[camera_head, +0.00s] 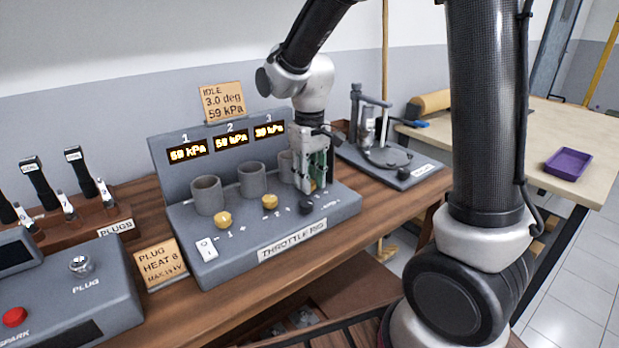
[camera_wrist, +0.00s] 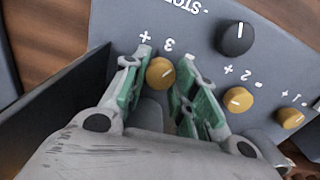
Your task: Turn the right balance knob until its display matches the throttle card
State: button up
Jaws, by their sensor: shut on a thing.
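The grey throttle rig (camera_head: 345,206) stands on the wooden bench with three lit displays. Display 1 (camera_head: 187,151) and display 2 (camera_head: 231,138) appear to read 59 kPa. Display 3 (camera_head: 270,129), at the right, shows a lower value in the thirties; its last digit is unclear. The throttle card (camera_head: 222,101) above reads IDLE, 3.0 deg, 59 kPa. My gripper (camera_head: 313,186) is at the rig's right side. In the wrist view its green-padded fingers (camera_wrist: 166,60) are shut on the yellow knob 3 (camera_wrist: 160,73), one finger each side.
Yellow knobs 1 (camera_head: 223,220) and 2 (camera_head: 270,202) and the black stop knob (camera_head: 306,208) sit close by. Grey cups (camera_head: 208,195) stand behind the knobs. A gauge stand (camera_head: 392,160) is just right of the rig. The plug tester (camera_head: 75,290) is at the left.

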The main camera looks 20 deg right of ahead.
jog(key=o, duration=1)
jog(key=shift+r, duration=0.1)
notch_tip(320, 180, up, 12)
jog(key=shift+f, duration=0.1)
jog(key=shift+w, duration=0.1)
jog(key=s+d+m+t, duration=0.1)
jog(key=s+d, duration=0.4)
jog(key=s, duration=0.1)
jog(key=s+d+m+t, duration=0.2)
jog(key=s+d, duration=0.2)
jog(key=s, duration=0.3)
jog(key=s+d+r+m+t, duration=0.1)
jog(key=s+d, duration=0.4)
jog(key=s, duration=0.1)
jog(key=shift+s+d+r, duration=0.1)
jog(key=shift+s+d, duration=0.15)
jog(key=shift+d, duration=0.1)
